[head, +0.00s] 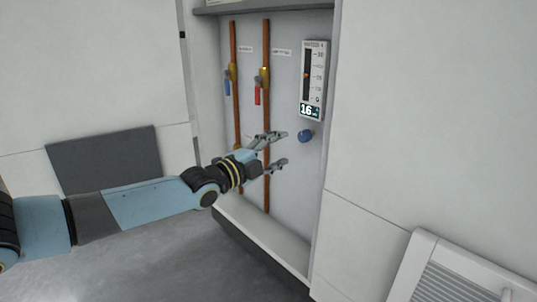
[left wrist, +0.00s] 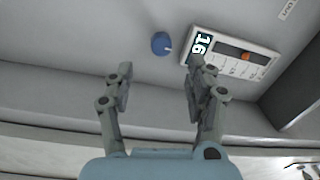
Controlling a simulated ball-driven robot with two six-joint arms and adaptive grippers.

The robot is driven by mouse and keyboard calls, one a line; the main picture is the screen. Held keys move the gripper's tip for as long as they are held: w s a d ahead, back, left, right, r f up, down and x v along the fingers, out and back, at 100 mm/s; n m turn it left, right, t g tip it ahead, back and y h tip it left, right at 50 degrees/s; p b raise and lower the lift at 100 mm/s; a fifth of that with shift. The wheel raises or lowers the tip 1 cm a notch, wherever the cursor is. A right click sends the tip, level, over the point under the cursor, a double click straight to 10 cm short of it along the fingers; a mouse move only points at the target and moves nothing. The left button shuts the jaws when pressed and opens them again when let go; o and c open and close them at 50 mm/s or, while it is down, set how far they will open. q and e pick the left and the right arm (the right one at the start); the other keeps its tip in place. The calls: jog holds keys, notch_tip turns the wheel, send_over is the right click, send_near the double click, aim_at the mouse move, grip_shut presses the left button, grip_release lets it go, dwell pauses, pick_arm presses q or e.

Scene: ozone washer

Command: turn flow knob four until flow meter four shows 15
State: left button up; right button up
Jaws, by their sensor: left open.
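Flow meter four (head: 313,80) is a white upright panel on the back wall of the recess, with a dark scale and an orange marker. Its display reads 16. It also shows in the left wrist view (left wrist: 232,55), turned on its side, again reading 16. Flow knob four (head: 306,136) is a small blue round knob just below the meter; it also shows in the left wrist view (left wrist: 161,44). My left gripper (head: 281,149) is open and empty, left of the knob and apart from it. In the left wrist view its fingers (left wrist: 158,80) stand apart, with the knob beyond them.
Two copper pipes (head: 266,115) run up the recess wall, with a blue valve handle (head: 227,86) and a red one (head: 257,95). White walls flank the recess, above a ledge (head: 265,238). A white louvred unit (head: 455,278) stands at lower right.

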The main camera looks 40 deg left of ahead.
pick_arm(q)
jog(key=shift+s+a+f, duration=0.1)
jog(key=shift+s, duration=1.35)
